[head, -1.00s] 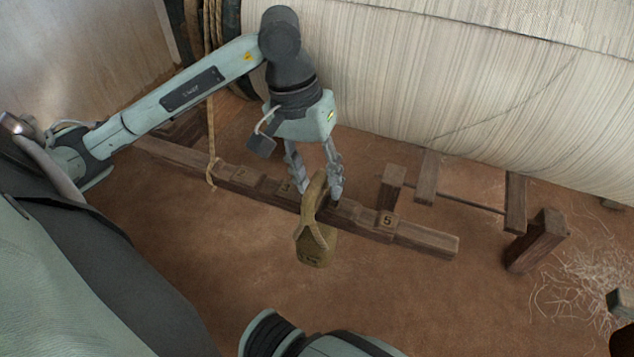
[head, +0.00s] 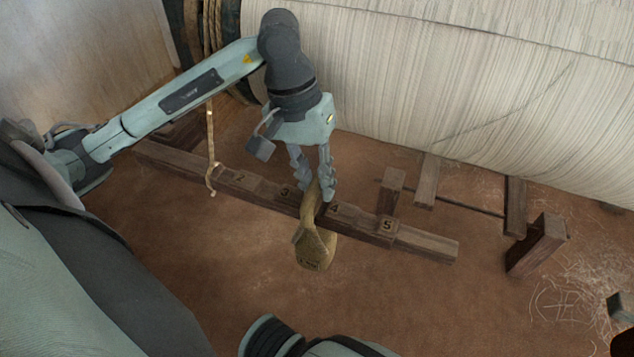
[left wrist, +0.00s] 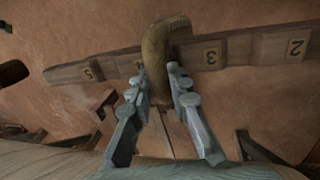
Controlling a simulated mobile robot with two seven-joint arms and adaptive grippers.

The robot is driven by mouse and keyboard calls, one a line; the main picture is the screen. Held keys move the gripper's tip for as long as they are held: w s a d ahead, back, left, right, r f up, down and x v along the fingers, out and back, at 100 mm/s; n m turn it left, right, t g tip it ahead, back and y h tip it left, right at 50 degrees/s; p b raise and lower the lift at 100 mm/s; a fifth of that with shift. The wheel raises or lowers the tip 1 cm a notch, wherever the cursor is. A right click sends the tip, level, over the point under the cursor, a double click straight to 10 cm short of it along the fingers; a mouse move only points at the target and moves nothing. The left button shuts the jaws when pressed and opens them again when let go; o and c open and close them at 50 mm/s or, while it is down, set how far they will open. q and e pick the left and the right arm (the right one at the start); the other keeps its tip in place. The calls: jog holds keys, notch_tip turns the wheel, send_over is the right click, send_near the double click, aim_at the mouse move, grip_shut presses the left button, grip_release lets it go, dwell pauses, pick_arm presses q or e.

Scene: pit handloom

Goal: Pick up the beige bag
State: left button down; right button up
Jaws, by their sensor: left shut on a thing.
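The beige bag (head: 316,245) is an olive-tan pouch with a looped strap at its top. In the head view it hangs at the near side of the numbered wooden beam, between the marks 3 and 4. My left gripper (head: 315,194) points down over the beam, its two fingers shut on the bag's upper loop. In the left wrist view the loop (left wrist: 158,58) shows between the fingertips of the left gripper (left wrist: 163,75); the bag's lower body is hidden there. I cannot tell whether the bag's bottom touches the floor.
The wooden beam (head: 430,243) with numbers runs across the brown floor. Wooden posts (head: 537,243) stand to its right. A large roll of pale warp threads (head: 450,90) fills the back. A rope (head: 210,150) hangs at the left. The floor in front is clear.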

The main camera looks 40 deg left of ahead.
pick_arm(q)
jog(key=shift+w+r, duration=0.1)
jog(key=shift+r, duration=1.45)
jog(key=shift+d+r, duration=0.15)
jog(key=shift+r, duration=0.05)
jog(key=shift+d, duration=0.65)
jog(key=s+d, duration=0.3)
jog(key=d, duration=1.3)
jog(key=shift+d+b, duration=0.15)
jog(key=shift+b, duration=0.25)
pick_arm(e)
jog(key=shift+w+a+r+t+y, duration=0.3)
jog(key=shift+w+a+r+t, duration=0.3)
jog(key=shift+w+a, duration=0.3)
jog(key=shift+w+a+r+t+y, duration=0.3)
jog(key=shift+w+a+r+t, duration=0.25)
jog(key=shift+w+a, duration=0.3)
jog(key=shift+s+d, duration=0.1)
